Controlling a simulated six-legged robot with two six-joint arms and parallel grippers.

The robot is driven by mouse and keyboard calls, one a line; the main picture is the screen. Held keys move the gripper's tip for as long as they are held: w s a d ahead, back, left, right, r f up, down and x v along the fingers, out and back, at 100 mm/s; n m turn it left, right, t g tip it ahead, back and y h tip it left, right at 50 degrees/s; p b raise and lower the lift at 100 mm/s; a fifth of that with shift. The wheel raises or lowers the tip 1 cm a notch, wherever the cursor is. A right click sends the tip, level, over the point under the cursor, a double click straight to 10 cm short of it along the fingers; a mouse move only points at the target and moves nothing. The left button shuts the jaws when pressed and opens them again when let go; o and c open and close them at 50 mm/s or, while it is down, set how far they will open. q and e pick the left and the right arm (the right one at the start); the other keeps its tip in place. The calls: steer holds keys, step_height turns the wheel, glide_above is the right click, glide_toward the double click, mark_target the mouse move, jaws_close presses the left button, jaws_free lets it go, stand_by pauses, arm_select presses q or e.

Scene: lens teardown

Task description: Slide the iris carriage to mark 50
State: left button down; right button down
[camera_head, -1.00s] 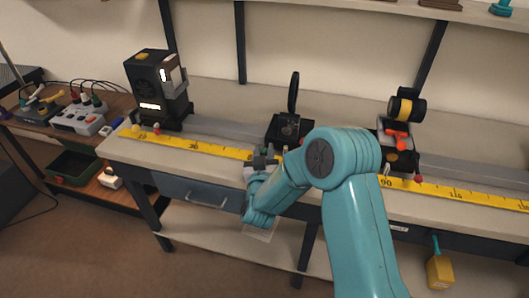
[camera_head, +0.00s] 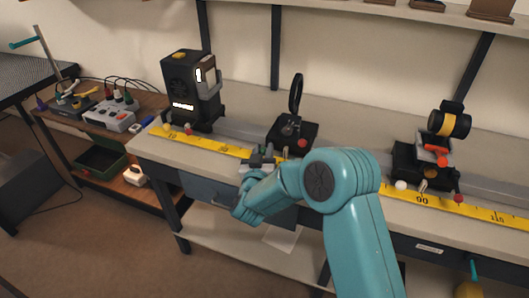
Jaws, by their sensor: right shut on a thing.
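The iris carriage (camera_head: 282,137) is a low black block on the rail, with a dark upright ring (camera_head: 296,93) and a red knob (camera_head: 303,143). It stands between the lamp housing and the right-hand carriage. My right gripper (camera_head: 262,158) is at its front left, shut on a part of it; the exact grip is hard to make out. The yellow scale (camera_head: 215,146) runs along the bench front. My arm and gripper hide its middle, so the number beside the iris carriage cannot be read. My left gripper is not in view.
A black lamp housing (camera_head: 182,92) stands at the rail's left end. A black carriage (camera_head: 410,165) with a yellow-banded barrel (camera_head: 450,124) stands to the right, near 90. The rail (camera_head: 350,155) between the two carriages looks clear. A side table with control boxes (camera_head: 110,115) is at left.

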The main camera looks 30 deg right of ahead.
steer(key=c, duration=0.9)
jaws_free()
steer(key=shift+s, duration=0.1)
steer(key=v, duration=1.6)
steer(key=shift+s+a, duration=0.1)
steer(key=s+a+f+n+g+y+p, duration=0.1)
steer(key=s+a+f+g+y+p, duration=0.15)
steer(key=f+y+p, duration=0.35)
steer(key=s+a+f+n+g+y+p, duration=0.2)
steer(key=s+f+g+y, duration=0.15)
steer(key=f, duration=0.45)
steer(key=s+a+f+g+y+p, duration=0.1)
steer(key=s+g, duration=0.3)
steer(key=s, duration=0.4)
steer(key=s+a+f+g+y+p, duration=0.2)
steer(key=s+a+f+g+y, duration=0.1)
steer(key=s, duration=0.5)
steer(key=shift+a+g+y, duration=0.4)
steer(key=shift+y, duration=0.35)
